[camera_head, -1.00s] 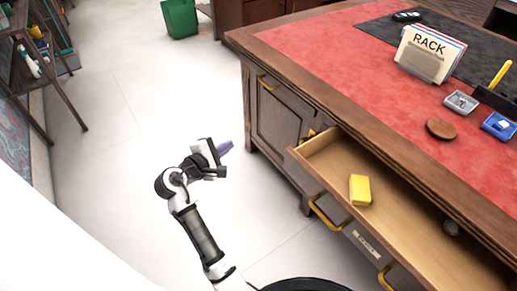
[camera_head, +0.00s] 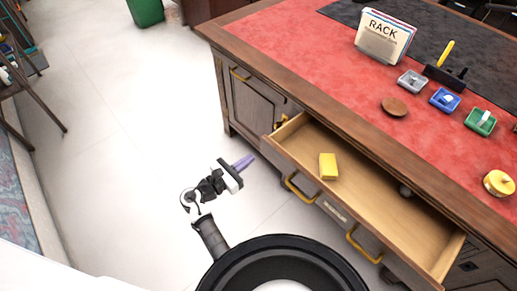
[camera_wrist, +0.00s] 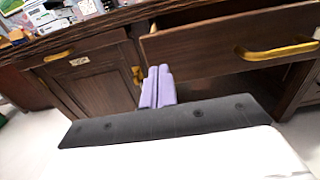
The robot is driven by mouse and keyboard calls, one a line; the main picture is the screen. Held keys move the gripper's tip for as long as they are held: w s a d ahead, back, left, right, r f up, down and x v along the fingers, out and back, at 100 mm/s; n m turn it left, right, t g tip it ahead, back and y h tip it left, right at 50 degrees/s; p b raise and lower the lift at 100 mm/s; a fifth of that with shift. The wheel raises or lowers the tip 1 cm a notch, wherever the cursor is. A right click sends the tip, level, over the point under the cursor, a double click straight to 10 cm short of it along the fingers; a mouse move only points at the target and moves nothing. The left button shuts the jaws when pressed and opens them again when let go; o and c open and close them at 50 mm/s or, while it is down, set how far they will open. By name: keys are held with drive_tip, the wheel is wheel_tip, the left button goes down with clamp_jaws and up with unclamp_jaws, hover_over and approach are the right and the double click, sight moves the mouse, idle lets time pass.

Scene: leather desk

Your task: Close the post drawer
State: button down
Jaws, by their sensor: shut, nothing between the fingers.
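The post drawer (camera_head: 390,205) is pulled out of the desk's front, with a pale wooden inside, two brass handles and a small label too small to read here. A yellow block (camera_head: 328,166) and a small dark round thing (camera_head: 405,191) lie in it. My gripper (camera_head: 246,161) is shut and empty, its purple fingers to the left of the drawer's left end and apart from it. In the wrist view my gripper (camera_wrist: 158,87) points at the desk, with the drawer front (camera_wrist: 235,42) and one brass handle (camera_wrist: 278,50) to the upper right.
The desk's red leather top (camera_head: 300,50) holds a rack of cards (camera_head: 384,37), a round brown coaster (camera_head: 395,107), several small coloured trays and a yellow round thing (camera_head: 498,183). A green bin (camera_head: 146,12) stands at the back. Pale floor is clear left of the desk.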

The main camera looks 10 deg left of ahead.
sight(266, 147)
drive_tip(key=p+x, duration=0.1)
drive_tip(key=x, duration=0.4)
drive_tip(key=shift+w+d, duration=0.15)
drive_tip(key=shift+w, duration=0.1)
drive_tip(key=shift+w+d, duration=0.3)
drive_tip(key=shift+w, duration=0.1)
drive_tip(key=b+x, duration=0.4)
drive_tip(key=x, duration=1.8)
drive_tip(key=shift+w+d+f+b, duration=0.15)
drive_tip(key=shift+w+d+b, duration=0.1)
drive_tip(key=shift+b, duration=0.15)
drive_tip(key=shift+w+d, duration=0.25)
drive_tip(key=shift+w, duration=0.1)
drive_tip(key=shift+w+r, duration=0.1)
drive_tip(key=shift+r, duration=0.3)
drive_tip(key=shift+d+r, duration=0.1)
